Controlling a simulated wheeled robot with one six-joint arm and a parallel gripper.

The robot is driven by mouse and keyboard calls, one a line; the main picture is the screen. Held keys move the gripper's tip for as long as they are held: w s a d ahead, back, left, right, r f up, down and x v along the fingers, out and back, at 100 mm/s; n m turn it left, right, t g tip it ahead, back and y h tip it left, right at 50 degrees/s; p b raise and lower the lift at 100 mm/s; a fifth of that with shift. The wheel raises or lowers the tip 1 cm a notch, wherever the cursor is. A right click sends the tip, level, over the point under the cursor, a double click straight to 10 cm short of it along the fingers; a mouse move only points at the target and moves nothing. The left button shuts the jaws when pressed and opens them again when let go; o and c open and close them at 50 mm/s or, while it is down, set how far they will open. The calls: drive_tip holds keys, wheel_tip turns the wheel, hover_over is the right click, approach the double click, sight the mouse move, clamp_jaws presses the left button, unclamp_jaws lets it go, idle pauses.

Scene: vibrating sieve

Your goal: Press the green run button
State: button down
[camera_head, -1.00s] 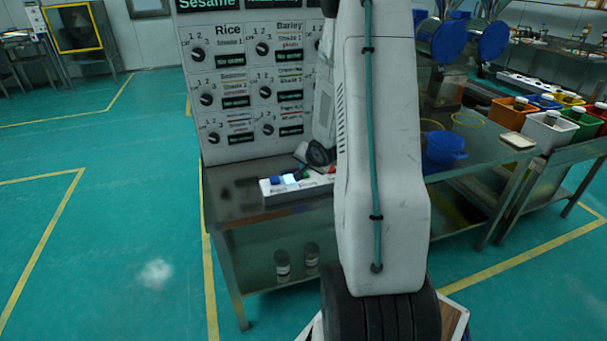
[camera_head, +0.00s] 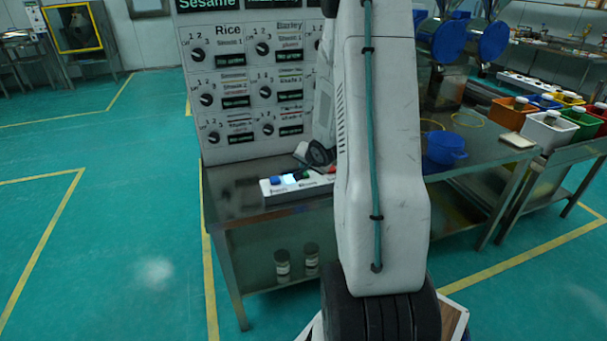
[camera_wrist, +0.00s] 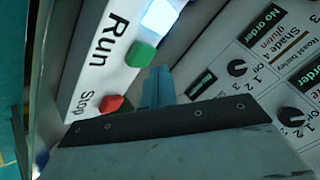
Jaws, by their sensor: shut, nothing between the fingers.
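The green run button (camera_wrist: 141,54) shows in the wrist view on a white control box (camera_wrist: 92,60) with the printed word "Run". My gripper (camera_wrist: 159,74) is shut and empty. Its blue-grey fingertips are just right of and below the green button in the picture. I cannot tell whether they touch it. The red stop button (camera_wrist: 111,104) is below the green one, left of the fingers. In the head view the control box (camera_head: 290,190) lies on a steel table, with my arm hiding its right end.
A blue pot (camera_head: 445,148) is on the steel table (camera_head: 485,160) at right. Two jars are on the lower shelf.

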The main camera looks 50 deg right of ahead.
drive_tip(key=shift+f, duration=0.15)
drive_tip(key=shift+f, duration=0.3)
drive_tip(key=shift+f, duration=0.45)
idle(0.9)
idle(0.4)
drive_tip(key=shift+r, duration=0.9)
drive_tip(key=shift+r, duration=2.5)
